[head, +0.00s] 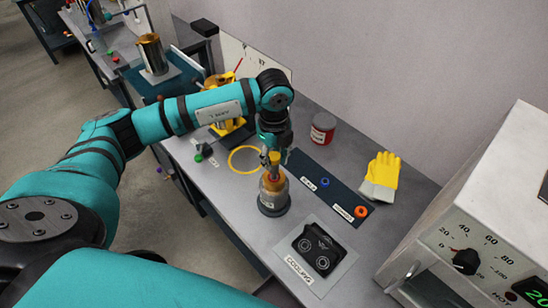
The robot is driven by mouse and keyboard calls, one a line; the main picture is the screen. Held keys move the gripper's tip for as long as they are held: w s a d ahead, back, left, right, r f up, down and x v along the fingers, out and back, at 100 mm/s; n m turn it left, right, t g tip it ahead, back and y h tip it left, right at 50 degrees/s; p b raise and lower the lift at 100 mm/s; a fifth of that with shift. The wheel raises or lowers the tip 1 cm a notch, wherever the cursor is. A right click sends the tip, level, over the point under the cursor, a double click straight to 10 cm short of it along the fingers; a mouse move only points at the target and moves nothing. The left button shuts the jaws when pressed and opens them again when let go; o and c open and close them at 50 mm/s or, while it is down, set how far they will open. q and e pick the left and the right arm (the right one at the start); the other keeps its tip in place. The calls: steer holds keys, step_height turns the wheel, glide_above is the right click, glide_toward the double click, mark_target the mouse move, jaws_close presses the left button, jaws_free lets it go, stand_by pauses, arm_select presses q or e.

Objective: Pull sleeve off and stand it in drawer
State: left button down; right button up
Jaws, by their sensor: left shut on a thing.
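My left gripper (273,155) points down over the bench, shut on the orange-brown top of a small upright part, which I take to be the sleeve (272,182). The part stands upright on or in a dark round base (273,204) near the bench's front edge. The fingers hide some of its top, and I cannot tell whether the sleeve is seated or lifted a little. My right gripper is out of the picture. I cannot make out a drawer clearly.
A black "COOLING" block (317,249) lies in front. A dark mat (318,176) holds a blue ring and an orange ring (361,212). A yellow glove (381,176), red can (323,128) and yellow circle (245,159) are behind. A heater box (490,220) stands right.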

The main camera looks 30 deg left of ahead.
arm_select(q)
steer(key=shift+r+p, duration=0.75)
steer(key=shift+r, duration=0.65)
